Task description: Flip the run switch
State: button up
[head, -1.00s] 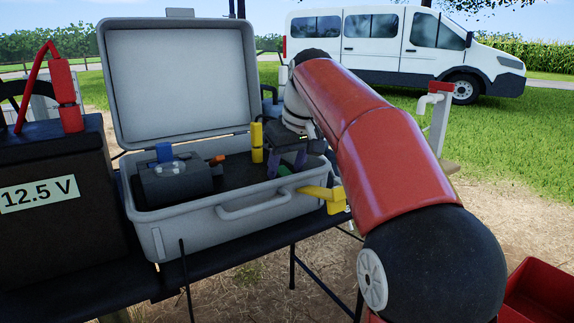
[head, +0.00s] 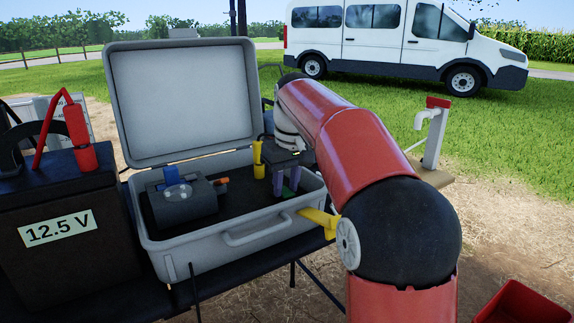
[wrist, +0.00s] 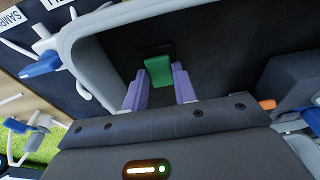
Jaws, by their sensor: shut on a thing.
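The open grey case (head: 165,252) stands on the dark table with its lid up. A green switch piece (wrist: 159,70), which I take for the run switch, sits on the case's dark inner panel; it also shows small in the head view (head: 287,192). My gripper (wrist: 160,78) reaches down into the right part of the case. Its two purple fingers stand on either side of the green piece, shut on it. The switch's base is partly hidden, and I cannot read its position.
A dark pump-like unit (head: 184,206) with a blue part sits left in the case. A yellow post (head: 258,160) stands close to my gripper, and a yellow piece (head: 318,217) sticks out at the case's right side. A 12.5 V battery (head: 60,230) stands left.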

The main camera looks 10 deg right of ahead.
aim_at(284, 191)
jog(key=shift+w+r+g+p, duration=0.2)
jog(key=shift+r+g+p, duration=0.15)
jog(key=shift+p, duration=0.15)
jog(key=shift+w+a+f+g+h, duration=0.1)
jog(key=shift+f+g+h, duration=0.2)
jog(key=shift+g, duration=0.25)
jog(key=o, duration=1)
notch_tip(284, 191, up, 8)
jog(key=shift+f, duration=0.15)
